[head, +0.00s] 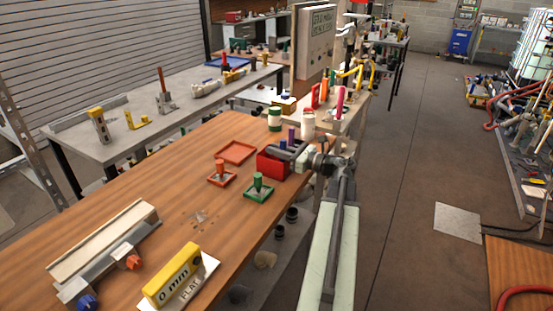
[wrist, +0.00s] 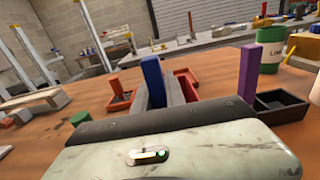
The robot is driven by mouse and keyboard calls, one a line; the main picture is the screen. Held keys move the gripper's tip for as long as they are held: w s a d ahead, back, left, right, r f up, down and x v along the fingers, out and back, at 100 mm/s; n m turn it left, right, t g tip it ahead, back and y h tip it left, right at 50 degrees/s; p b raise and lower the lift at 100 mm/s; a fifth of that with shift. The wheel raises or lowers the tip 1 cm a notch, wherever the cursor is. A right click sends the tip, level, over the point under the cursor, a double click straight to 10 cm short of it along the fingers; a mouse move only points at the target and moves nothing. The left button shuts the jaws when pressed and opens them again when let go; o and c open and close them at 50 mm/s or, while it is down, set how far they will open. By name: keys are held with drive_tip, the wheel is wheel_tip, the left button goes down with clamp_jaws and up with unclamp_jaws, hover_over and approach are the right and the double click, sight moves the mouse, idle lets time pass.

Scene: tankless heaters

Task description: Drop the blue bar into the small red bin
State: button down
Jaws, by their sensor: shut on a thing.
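The blue bar (wrist: 152,82) stands upright between the grey fingers of my gripper (wrist: 158,96) in the wrist view. Its blue top (head: 283,145) also shows small in the head view. My gripper (head: 284,153) is shut on the bar. The small red bin (head: 270,164) is on the wooden table, and in the head view the gripper fingers overlap its upper edge. The bar's lower end and most of the bin's inside are hidden, so I cannot tell how far the bar is above the bin.
A purple bar (wrist: 247,73) stands at a black bin (wrist: 283,108). A green-and-white can (head: 274,119) stands behind. The table's middle is mostly clear.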

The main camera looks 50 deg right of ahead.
drive_tip(key=shift+r, duration=0.1)
drive_tip(key=shift+s+a+f+b, duration=0.1)
drive_tip(key=shift+a+f+b, duration=0.05)
drive_tip(key=shift+f+b, duration=0.45)
drive_tip(key=c, duration=1.4)
unclamp_jaws()
drive_tip(key=shift+s+a+f, duration=0.1)
drive_tip(key=shift+r+p, duration=0.35)
drive_tip(key=shift+p, duration=0.1)
drive_tip(key=shift+r+p, duration=0.55)
drive_tip(key=shift+p, duration=0.05)
drive_tip(key=v, duration=1.1)
drive_tip(key=shift+s+d+f, duration=0.3)
drive_tip(key=shift+d, duration=0.05)
